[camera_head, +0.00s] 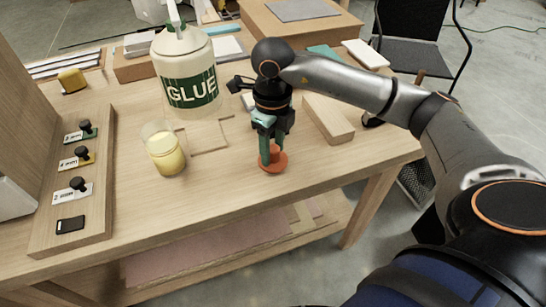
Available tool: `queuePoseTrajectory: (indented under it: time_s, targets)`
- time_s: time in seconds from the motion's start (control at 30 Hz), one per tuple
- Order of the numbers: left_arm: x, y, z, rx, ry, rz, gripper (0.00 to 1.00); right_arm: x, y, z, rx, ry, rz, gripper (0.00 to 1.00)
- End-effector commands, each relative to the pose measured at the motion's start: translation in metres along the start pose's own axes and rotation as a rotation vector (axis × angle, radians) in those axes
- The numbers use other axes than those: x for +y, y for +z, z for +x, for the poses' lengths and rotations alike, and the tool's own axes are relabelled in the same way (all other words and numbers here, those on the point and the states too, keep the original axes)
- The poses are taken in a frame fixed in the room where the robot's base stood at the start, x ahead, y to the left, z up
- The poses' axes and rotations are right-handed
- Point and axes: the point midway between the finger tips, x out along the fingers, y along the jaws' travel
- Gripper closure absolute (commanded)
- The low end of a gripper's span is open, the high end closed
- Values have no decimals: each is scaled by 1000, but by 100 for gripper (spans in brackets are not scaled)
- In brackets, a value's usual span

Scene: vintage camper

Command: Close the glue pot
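An open glass pot (166,153) with pale yellow content stands on the wooden workbench, left of centre, with no lid on it. An orange-red round lid (274,164) with a knob lies flat on the bench to the right of the pot, near the front edge. My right gripper (271,157) points down over this lid, its two green fingers on either side of the knob. I cannot tell whether the fingers press on the knob or only stand around it. The lid appears to rest on the bench. My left gripper is not in view.
A large white bottle labelled GLUE (187,75) stands behind the pot. A thin square wooden frame (207,137) lies between pot and lid. A wooden block (328,119) lies right of my gripper. A board with stamps (77,185) is at the left. The front bench is clear.

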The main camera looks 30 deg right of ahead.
Motion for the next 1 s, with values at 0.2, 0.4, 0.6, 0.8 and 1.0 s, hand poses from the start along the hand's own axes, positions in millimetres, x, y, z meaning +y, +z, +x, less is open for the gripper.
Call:
queuePoseTrajectory:
  time_s: [0.2,0.4,0.6,0.8,1.0]
  targets:
    - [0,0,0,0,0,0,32,0,0,0,0,0,0,76]
    - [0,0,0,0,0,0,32,0,0,0,0,0,0,99]
    - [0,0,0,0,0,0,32,0,0,0,-1,0,0,100]
    - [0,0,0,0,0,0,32,0,0,-1,-1,0,0,100]
    - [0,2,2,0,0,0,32,0,1,-15,-4,0,-1,100]
